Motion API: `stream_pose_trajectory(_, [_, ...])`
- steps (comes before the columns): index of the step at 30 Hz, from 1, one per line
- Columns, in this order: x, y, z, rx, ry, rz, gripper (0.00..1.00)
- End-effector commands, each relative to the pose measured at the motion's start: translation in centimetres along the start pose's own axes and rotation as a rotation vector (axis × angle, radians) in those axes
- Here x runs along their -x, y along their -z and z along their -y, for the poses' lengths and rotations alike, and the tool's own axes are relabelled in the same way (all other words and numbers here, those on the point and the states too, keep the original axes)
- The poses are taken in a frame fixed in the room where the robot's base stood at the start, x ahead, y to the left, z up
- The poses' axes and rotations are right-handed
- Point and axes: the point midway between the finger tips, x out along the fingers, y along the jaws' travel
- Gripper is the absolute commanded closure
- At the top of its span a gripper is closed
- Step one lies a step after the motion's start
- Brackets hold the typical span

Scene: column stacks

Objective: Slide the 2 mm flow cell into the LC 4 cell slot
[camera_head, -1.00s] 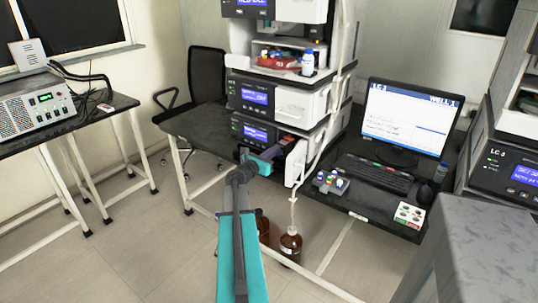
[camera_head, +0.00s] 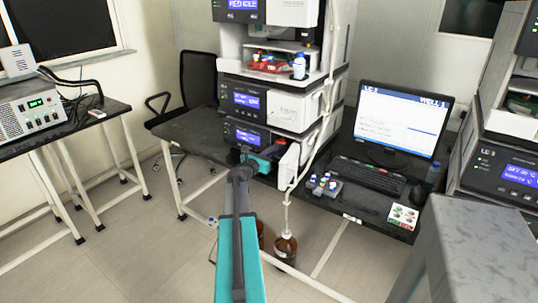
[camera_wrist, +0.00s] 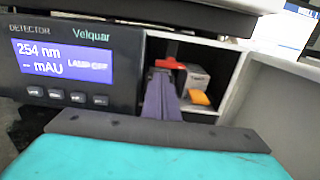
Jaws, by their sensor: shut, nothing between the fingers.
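The detector (camera_wrist: 75,70) fills the left of the wrist view, its screen reading 254 nm. To its right is an open pale bay (camera_wrist: 225,100). Inside it are a light grey block (camera_wrist: 197,77) with unreadable small print, an orange tab (camera_wrist: 200,99) and a red part (camera_wrist: 170,63). I cannot tell which of these is the 2 mm flow cell or the cell slot. My gripper (camera_wrist: 161,82) is shut and empty, its dark fingers reaching into the bay just below the red part. Contact is unclear. In the head view my gripper (camera_head: 268,155) is at the detector's front.
The bay's open door (camera_head: 289,165) stands at the right of my gripper, with white tubing beside it. A vial rack (camera_head: 323,187), keyboard (camera_head: 368,175) and monitor (camera_head: 400,120) are on the bench at right. A brown bottle (camera_head: 285,248) stands on the floor.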

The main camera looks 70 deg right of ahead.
Motion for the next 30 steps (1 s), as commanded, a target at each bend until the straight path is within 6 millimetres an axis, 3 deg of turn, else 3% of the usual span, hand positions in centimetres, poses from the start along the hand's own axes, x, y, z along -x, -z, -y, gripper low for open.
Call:
stream_pose_trajectory(3, [-1.6,0.1,-0.1,-0.001,0.002,0.000,1.00])
stream_pose_trajectory(9, [-2.5,0.0,0.0,0.000,0.000,0.000,1.00])
stream_pose_trajectory(23, [-2.4,-0.1,0.1,0.000,0.001,0.001,1.00])
stream_pose_trajectory(30, [-0.8,-0.1,0.1,0.000,-0.001,0.001,1.00])
